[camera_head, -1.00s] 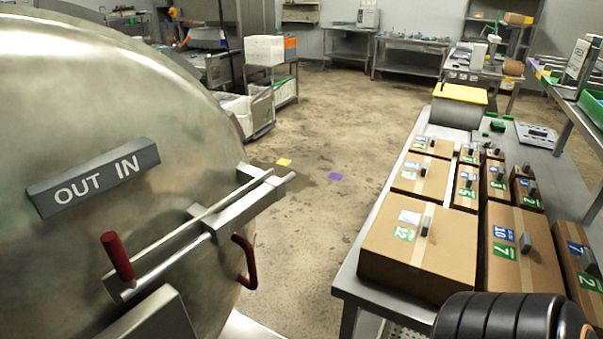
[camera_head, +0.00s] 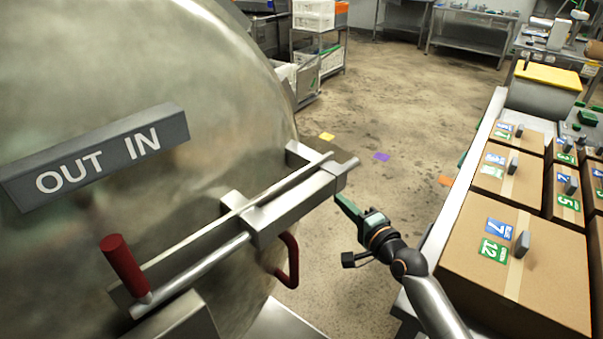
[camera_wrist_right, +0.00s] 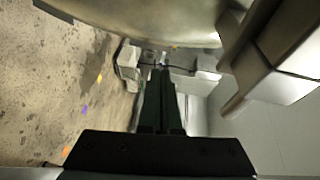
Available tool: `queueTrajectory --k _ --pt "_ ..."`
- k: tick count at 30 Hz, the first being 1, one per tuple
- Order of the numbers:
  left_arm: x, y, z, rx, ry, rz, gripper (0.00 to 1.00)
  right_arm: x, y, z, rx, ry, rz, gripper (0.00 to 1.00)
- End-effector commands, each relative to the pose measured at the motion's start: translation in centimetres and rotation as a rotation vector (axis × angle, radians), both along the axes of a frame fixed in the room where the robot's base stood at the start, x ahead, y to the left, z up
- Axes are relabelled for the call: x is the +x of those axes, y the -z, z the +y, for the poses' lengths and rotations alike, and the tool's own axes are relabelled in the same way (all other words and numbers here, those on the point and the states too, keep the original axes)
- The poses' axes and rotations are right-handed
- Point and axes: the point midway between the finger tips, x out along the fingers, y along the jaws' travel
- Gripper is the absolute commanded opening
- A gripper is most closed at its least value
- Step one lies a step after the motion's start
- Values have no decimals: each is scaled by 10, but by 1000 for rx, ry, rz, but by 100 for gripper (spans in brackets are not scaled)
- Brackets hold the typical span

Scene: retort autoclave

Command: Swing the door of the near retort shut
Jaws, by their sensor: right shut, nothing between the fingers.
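The near retort's door (camera_head: 90,70) is a large domed metal disc filling the left of the head view. It carries an "OUT IN" sign (camera_head: 100,155), a metal latch bar (camera_head: 270,215), a red upright grip (camera_head: 124,264) and a red curved handle (camera_head: 291,262). My right gripper (camera_head: 345,204) is shut and empty, to the right of the door, its tip just below the bar's right end with a small gap visible. In the right wrist view its green fingers (camera_wrist_right: 160,85) lie together, pointing toward metal parts beneath a curved metal surface (camera_wrist_right: 150,20). My left gripper is out of view.
A metal table (camera_head: 462,190) with labelled cardboard boxes (camera_head: 520,255) stands at the right, close to my right arm. Open floor (camera_head: 400,115) lies between door and table. A cart with white crates (camera_head: 318,45) stands behind the door's edge.

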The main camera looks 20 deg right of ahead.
Motion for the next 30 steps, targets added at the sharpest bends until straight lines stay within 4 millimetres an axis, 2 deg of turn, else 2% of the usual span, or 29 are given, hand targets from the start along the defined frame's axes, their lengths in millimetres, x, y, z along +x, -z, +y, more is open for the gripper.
queueTrajectory --k 5,19,24,30 --pt "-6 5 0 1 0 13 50 18 0 4 4 -1 -2 0" --pt "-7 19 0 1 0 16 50 95 8 22 1 -1 -2 0" --pt "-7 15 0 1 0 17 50 109 9 43 3 -1 0 0" --pt "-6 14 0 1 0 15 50 116 11 54 1 -1 -1 0"
